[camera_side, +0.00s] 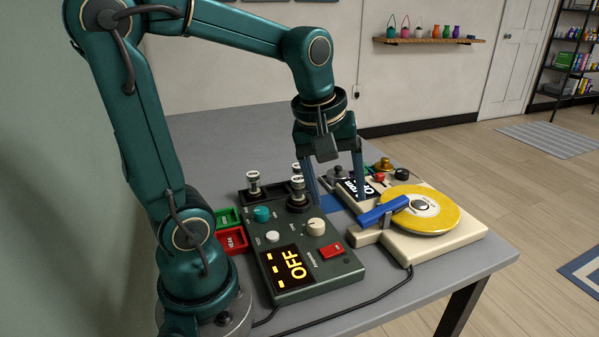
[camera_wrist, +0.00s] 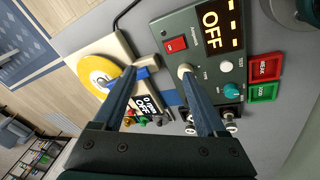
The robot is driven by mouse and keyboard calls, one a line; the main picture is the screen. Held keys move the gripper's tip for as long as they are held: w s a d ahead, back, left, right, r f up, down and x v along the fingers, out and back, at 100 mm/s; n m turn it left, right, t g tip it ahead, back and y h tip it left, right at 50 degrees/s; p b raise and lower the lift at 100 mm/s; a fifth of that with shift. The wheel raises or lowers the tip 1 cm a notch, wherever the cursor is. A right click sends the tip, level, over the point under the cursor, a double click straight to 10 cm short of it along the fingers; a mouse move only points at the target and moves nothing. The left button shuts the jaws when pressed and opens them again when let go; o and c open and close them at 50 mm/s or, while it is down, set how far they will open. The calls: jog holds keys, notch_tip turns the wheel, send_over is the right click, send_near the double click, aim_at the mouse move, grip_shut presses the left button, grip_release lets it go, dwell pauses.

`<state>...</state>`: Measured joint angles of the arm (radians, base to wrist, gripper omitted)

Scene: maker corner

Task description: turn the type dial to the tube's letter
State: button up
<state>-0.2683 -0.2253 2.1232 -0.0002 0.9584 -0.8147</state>
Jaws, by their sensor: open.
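The tube tester (camera_side: 345,268) is a dark green box on the table, its display (camera_side: 285,268) reading OFF. The cream type dial (camera_side: 316,226) sits on its top, right of a teal knob (camera_side: 261,214); its pointer setting is too small to read. In the wrist view the type dial (camera_wrist: 185,70) lies close to the tip of the right finger. My gripper (camera_side: 338,202) is open and empty, pointing down behind the dial; it also shows in the wrist view (camera_wrist: 159,74). Several pale-topped tubes (camera_side: 253,181) stand behind the tester, their letters unreadable.
A cream record player (camera_side: 450,243) with a yellow disc (camera_side: 436,215) and blue arm (camera_side: 383,210) stands close on the right, beside a small display unit (camera_side: 360,188). Red (camera_side: 236,240) and green (camera_side: 228,217) trays lie left of the tester. A cable runs along the front.

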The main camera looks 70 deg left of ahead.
jog(key=w+a+f+n+g, duration=0.2)
jog(key=a+f+n, duration=0.1)
jog(key=a+n, duration=0.15)
jog(key=n+g, duration=0.1)
send_over(316, 222)
jog(key=shift+h, duration=0.4)
notch_tip(316, 222, down, 4)
jog(key=shift+d+f, duration=0.1)
jog(key=shift+f, duration=2.45)
jog(key=shift+c, duration=0.3)
grip_shut()
